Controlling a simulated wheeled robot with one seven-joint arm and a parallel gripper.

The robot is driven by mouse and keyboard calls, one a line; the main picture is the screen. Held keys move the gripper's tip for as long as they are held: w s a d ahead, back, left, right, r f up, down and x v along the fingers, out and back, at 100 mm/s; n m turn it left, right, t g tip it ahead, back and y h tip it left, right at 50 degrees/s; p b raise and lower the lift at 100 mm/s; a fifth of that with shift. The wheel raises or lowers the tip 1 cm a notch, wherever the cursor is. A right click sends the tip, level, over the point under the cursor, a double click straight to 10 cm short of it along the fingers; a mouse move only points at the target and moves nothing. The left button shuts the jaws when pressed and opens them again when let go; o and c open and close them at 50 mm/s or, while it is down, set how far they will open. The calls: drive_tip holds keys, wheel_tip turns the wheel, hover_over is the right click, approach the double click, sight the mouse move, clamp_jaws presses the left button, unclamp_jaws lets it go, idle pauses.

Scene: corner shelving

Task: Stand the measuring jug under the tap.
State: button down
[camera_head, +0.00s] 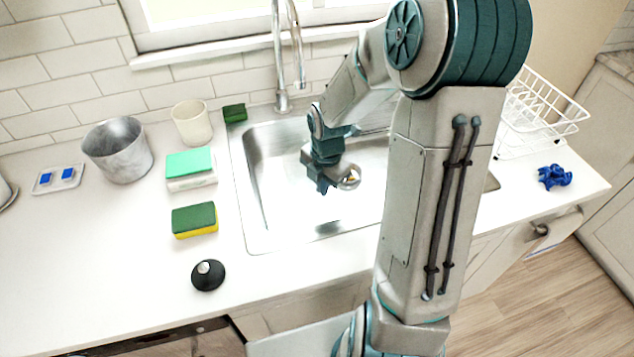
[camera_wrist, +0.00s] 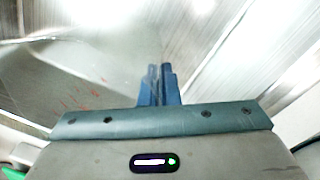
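The tap (camera_head: 288,50) stands behind the sink (camera_head: 240,175), its spout over the basin's rear. My gripper (camera_head: 325,186) is low over the basin, in front of the tap and a little to its right. In the wrist view my gripper's blue fingers (camera_wrist: 158,84) are close together. A clear thing with red marks, which looks like the measuring jug (camera_wrist: 75,90), fills the left side and reaches the fingers; they seem shut on its thin edge. The jug's outline is not clear in the head view, and its base is not visible.
Left of the sink are a metal pot (camera_head: 118,152), a cream cup (camera_head: 192,122), a boxed sponge (camera_head: 190,168), a green-yellow sponge (camera_head: 195,220) and a black lid-like object (camera_head: 208,276).

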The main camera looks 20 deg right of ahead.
wheel_tip(320, 180, down, 2)
drive_tip(key=shift+f, duration=0.1)
drive_tip(key=w, duration=0.2)
drive_tip(key=w+f+p, duration=0.1)
drive_tip(key=w, duration=0.1)
drive_tip(key=shift+f, duration=0.1)
drive_tip(key=shift+f, duration=0.2)
drive_tip(key=c, duration=1.7)
unclamp_jaws()
drive_tip(key=shift+r, duration=0.15)
